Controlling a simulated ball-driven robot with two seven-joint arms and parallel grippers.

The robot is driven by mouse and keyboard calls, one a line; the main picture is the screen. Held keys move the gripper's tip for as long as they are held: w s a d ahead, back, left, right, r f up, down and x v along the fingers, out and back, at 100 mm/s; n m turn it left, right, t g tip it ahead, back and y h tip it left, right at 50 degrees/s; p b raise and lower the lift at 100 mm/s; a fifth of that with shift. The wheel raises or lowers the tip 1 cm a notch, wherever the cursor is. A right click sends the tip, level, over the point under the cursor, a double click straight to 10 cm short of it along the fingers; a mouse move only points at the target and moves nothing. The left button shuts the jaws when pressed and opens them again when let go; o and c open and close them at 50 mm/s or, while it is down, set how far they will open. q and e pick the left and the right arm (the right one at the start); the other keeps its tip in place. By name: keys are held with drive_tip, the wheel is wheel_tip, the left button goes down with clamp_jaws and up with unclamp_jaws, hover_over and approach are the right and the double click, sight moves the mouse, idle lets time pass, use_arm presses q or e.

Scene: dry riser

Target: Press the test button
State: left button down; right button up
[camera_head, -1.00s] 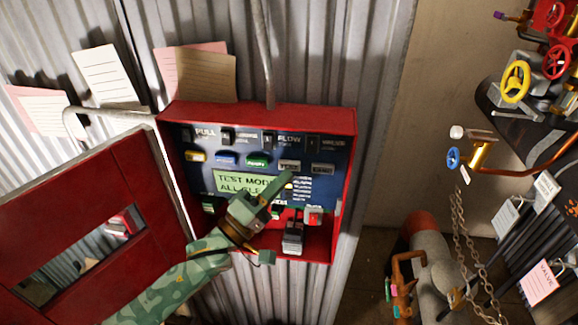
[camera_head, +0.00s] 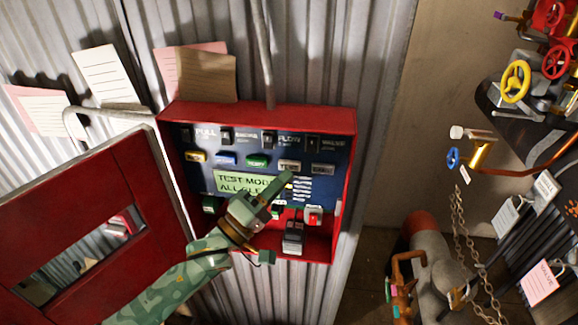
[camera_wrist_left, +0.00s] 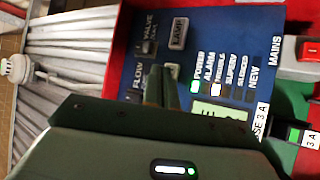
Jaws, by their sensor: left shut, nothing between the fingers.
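The red alarm panel (camera_head: 348,150) is open on the corrugated wall, its face dark blue. Below its top row of switches is a row of buttons: yellow (camera_head: 196,156), blue (camera_head: 227,158), green (camera_head: 257,160) and two greyish ones. I cannot read which says test. The lit display (camera_head: 232,182) reads "TEST MODE" above a partly covered line. My left gripper (camera_head: 288,177) is shut and empty, its tips just below the left greyish button (camera_head: 290,165); contact is unclear. In the wrist view its fingers (camera_wrist_left: 161,86) partly hide a button beside one marked LAMP (camera_wrist_left: 178,33).
The red door (camera_head: 70,195) hangs open at left. A red rocker switch (camera_head: 314,215) and a grey block (camera_head: 293,238) are low in the panel. Paper notes (camera_head: 105,75) are above. Valves (camera_head: 515,82), pipes and a chain (camera_head: 458,220) are at right.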

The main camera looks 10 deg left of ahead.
use_arm(q)
drive_tip(key=shift+w, duration=0.1)
drive_tip(key=shift+w, duration=0.35)
drive_tip(key=shift+w, duration=0.5)
idle(0.6)
drive_tip(key=shift+s+r, duration=0.1)
drive_tip(key=shift+s, duration=0.05)
drive_tip(key=shift+s+p, duration=0.65)
drive_tip(key=shift+s, duration=0.15)
drive_tip(key=s+p, duration=0.2)
drive_tip(key=s, duration=0.3)
drive_tip(key=shift+a+p, duration=0.1)
drive_tip(key=shift+p, duration=0.3)
